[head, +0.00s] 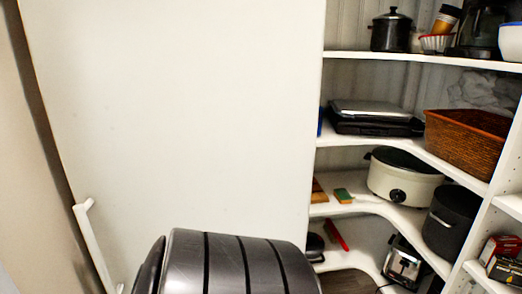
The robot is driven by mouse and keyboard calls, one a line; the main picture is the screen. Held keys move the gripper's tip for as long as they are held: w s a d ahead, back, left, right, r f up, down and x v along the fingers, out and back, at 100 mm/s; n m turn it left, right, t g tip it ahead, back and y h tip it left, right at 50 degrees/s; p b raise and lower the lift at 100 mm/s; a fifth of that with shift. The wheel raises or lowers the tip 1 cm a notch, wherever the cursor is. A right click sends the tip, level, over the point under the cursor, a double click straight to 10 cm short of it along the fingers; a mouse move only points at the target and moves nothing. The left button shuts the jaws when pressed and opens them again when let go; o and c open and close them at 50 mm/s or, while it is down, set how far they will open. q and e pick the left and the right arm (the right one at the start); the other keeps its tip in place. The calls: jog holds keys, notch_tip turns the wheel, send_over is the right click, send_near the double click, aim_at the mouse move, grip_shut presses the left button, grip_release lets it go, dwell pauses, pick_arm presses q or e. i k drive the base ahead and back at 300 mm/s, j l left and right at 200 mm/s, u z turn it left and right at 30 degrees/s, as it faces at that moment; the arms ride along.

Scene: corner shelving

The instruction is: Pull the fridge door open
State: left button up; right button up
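A large plain white upright panel (185,110), which looks like the fridge door, fills the left and middle of the head view. A white bar handle (92,245) stands out near its lower left edge and runs down out of the picture. A dark grey rounded part with black bands, likely a link of my arm, covers the bottom middle and hides the lower part of the panel. Neither of my gripper's fingers shows, so I cannot see any contact with the handle.
White corner shelving stands at the right, with a black pot (391,30), a black grill (375,118), a wicker basket (468,140), a white slow cooker (402,180), a dark pot (452,218) and a toaster (403,263). A beige wall (25,170) lies at the far left.

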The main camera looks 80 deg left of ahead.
aim_at(163, 115)
jog(key=k+u, duration=0.15)
jog(key=u, duration=1.3)
